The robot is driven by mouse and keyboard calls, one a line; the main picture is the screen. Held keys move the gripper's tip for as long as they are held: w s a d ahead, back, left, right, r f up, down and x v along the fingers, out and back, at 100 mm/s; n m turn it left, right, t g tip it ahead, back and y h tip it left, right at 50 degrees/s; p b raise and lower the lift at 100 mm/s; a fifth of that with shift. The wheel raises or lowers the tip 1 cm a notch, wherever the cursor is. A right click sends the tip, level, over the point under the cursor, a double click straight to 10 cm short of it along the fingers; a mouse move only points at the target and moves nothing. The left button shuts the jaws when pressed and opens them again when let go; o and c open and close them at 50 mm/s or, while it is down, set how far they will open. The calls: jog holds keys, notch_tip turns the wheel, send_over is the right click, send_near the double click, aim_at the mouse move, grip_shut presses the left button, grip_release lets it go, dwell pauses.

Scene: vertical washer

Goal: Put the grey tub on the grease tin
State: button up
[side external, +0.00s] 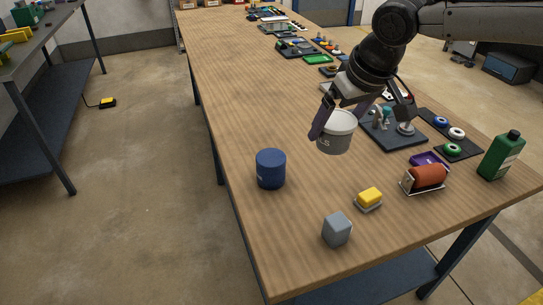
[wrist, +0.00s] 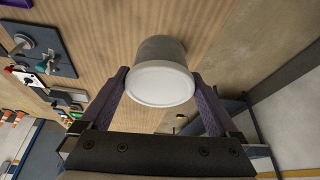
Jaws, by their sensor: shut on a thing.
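The grey tub (side external: 335,136), with a pale lid and dark lettering, is held above the wooden table by my gripper (side external: 338,122). In the wrist view my gripper (wrist: 160,80) has a finger on each side of the tub (wrist: 160,50), whose lid faces the camera. The tub looks nearly upright. The blue cylinder (side external: 270,169), which I take to be the grease tin, stands upright on the table to the left of the tub and nearer the camera. Its top looks bare. I cannot pick it out in the wrist view.
A grey block (side external: 336,230), a yellow block on a small base (side external: 369,197) and an orange roll in a holder (side external: 425,178) stand near the front. A green bottle (side external: 501,155) and a dark fixture plate (side external: 396,135) are to the right. Table left of the blue cylinder is bare.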

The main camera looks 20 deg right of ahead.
jog(key=shift+a+r, duration=0.1)
jog(key=shift+a, duration=0.35)
jog(key=w+a+f, duration=0.2)
jog(key=w+f, duration=0.1)
jog(key=w+a+f, duration=0.2)
jog(key=w+f, duration=0.1)
jog(key=w, duration=0.1)
jog(key=w+a+f, duration=0.2)
jog(key=w+f, duration=0.1)
jog(key=w, duration=0.1)
jog(key=shift+w+f, duration=0.1)
jog(key=shift+w, duration=0.15)
jog(key=shift+w+a+f, duration=0.1)
jog(key=shift+w+f, duration=0.05)
jog(key=shift+f, duration=0.05)
jog(key=shift+w+f, duration=0.1)
jog(key=shift+f, duration=1.55)
jog(key=o, duration=1)
jog(key=shift+f, duration=0.15)
jog(key=shift+o, duration=0.2)
